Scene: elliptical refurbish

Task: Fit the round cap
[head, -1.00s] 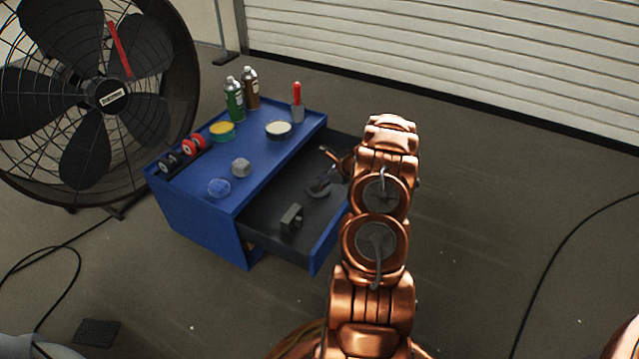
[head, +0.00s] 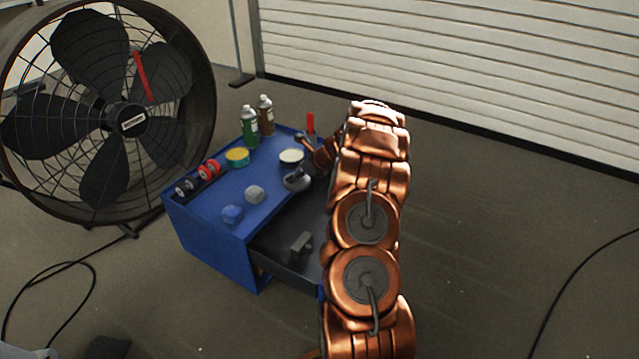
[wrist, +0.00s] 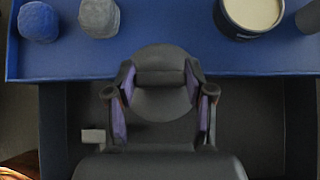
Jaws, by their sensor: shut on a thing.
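My gripper (wrist: 160,82) is shut on a round dark grey cap (wrist: 163,103) in the wrist view, one finger at each side of it. In the head view, the cap (head: 296,182) shows at the end of my arm, by the drawer-side edge of the blue cabinet top. A short dark round tin (wrist: 252,14) with a pale cream top stands on the cabinet, ahead and to the right in the wrist view. The tin (head: 291,156) is just behind the cap in the head view. The cap is apart from the tin. My arm hides part of the drawer.
The blue cabinet top (head: 222,182) also bears a yellow-topped tin (head: 237,156), a green bottle (head: 249,128), a brown bottle (head: 266,115), red and black rolls (head: 208,170), a grey lump (head: 254,194) and a blue lump (head: 232,213). The open drawer (head: 275,243) holds a grey block (head: 301,243).

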